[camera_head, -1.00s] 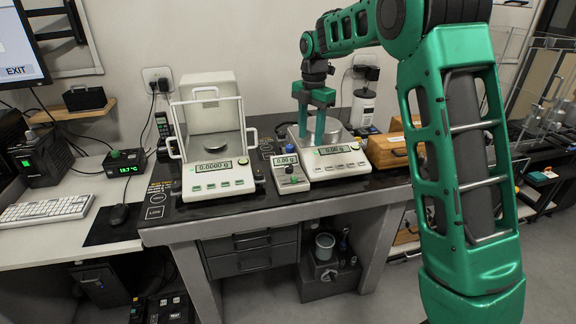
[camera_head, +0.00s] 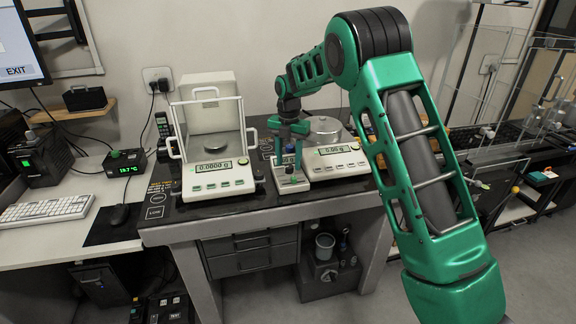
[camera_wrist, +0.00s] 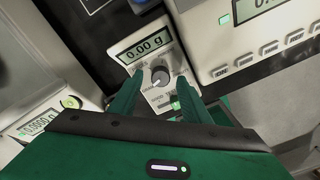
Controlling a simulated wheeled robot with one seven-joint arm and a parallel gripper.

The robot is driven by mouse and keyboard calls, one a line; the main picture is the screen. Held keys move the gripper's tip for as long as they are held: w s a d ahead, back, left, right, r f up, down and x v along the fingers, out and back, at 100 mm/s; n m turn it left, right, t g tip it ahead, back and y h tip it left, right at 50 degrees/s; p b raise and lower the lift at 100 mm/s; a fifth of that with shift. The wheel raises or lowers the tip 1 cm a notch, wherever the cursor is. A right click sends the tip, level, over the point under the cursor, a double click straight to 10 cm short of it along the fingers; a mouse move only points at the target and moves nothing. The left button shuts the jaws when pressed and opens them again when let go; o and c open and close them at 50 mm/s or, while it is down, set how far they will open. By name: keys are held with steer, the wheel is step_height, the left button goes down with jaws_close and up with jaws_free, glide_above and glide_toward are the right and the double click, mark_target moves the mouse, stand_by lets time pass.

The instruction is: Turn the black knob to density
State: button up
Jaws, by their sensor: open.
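The black knob (camera_wrist: 160,76) is on the face of a small scale (camera_wrist: 138,32), below its display reading 0.00 g, in the wrist view. My gripper (camera_wrist: 158,98) is open, with one green finger on each side of the lower part of the small scale. The knob shows uncovered between and just beyond the fingertips; I cannot tell if they touch it.
A larger balance (camera_head: 335,160) with a round pan stands close on the right. A balance with an open draft shield (camera_head: 215,175) stands on the left. A mouse (camera_head: 119,214) and keyboard (camera_head: 45,211) lie further left. The black table's front left area is clear.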

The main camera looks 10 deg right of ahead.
steer(key=shift+f, duration=0.85)
steer(key=c, duration=1)
steer(key=shift+c, duration=0.2)
